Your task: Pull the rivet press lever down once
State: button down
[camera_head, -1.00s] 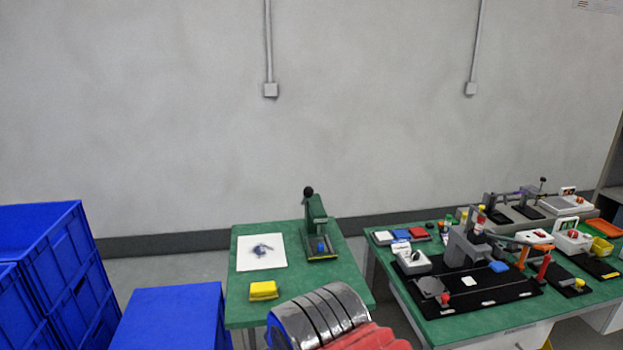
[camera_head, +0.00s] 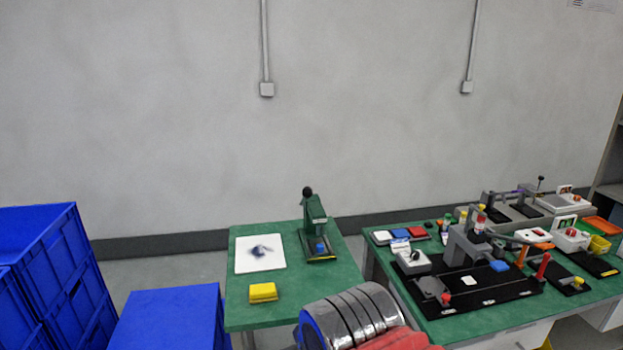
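The rivet press (camera_head: 317,226) is a small green press at the back right of the small green table. Its lever ends in a black ball knob (camera_head: 307,191) that stands up above the press body. A blue piece (camera_head: 320,247) sits low at the press, over its dark base. My arm shows as a silver ribbed and red part at the bottom middle, in front of the table and apart from the press. My gripper is not in view.
A white sheet with a dark smudge (camera_head: 245,262) and a yellow block (camera_head: 263,292) lie on the small table (camera_head: 300,310). Blue crates (camera_head: 40,250) stand at left. A larger green bench (camera_head: 480,326) at right is crowded with fixtures.

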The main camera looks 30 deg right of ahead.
aim_at(306, 192)
jog(key=u, duration=0.05)
jog(key=i, duration=1)
jog(key=z, duration=0.05)
